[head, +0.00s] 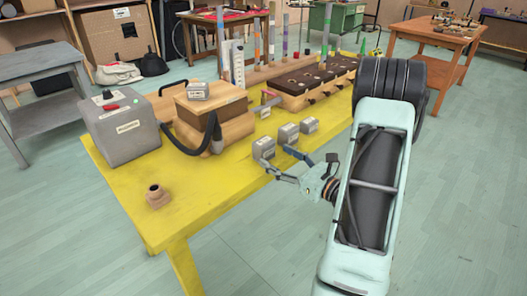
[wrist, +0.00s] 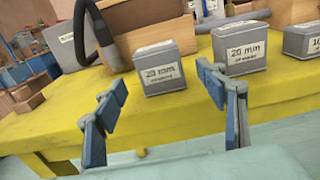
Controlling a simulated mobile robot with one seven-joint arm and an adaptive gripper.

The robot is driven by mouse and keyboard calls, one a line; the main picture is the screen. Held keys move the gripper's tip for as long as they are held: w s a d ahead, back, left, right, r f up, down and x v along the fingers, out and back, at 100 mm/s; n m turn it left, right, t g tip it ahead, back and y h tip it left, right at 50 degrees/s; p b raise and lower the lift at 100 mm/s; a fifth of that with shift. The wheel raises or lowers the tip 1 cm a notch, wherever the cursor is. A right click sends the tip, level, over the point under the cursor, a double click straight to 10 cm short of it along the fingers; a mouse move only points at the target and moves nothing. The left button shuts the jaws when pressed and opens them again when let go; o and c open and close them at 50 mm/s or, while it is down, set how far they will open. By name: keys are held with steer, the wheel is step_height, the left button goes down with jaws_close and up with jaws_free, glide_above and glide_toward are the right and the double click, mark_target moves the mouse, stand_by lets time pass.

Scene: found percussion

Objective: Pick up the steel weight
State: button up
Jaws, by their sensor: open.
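Several small grey labelled blocks are in view, and I cannot tell for certain which is the steel weight. Three stand in a row near the yellow table's edge: a near block (head: 264,148), a middle block (head: 288,133) and a far block (head: 309,125). Another grey block (head: 197,90) lies on top of the wooden box. My gripper (head: 277,158) is open and empty at the table edge, in front of the near block. In the wrist view, the near block (wrist: 166,68) sits beyond and between the open fingers; the middle block (wrist: 241,48) is right of it.
The yellow table (head: 115,187) also holds a big grey box (head: 122,127), a wooden box (head: 212,112) with a black hose, and a small brown pot (head: 157,196). A wooden rack with dark blocks (head: 302,84) stands behind the row. The table's front left is mostly clear.

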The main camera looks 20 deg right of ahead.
mark_target(269, 150)
steer(key=x, duration=0.4)
steer(key=b+x, duration=0.1)
steer(key=x, duration=0.1)
steer(key=shift+w+r, duration=0.2)
steer(key=shift+r, duration=0.15)
steer(key=shift+c, duration=0.4)
steer(key=shift+r, duration=0.1)
jaws_close()
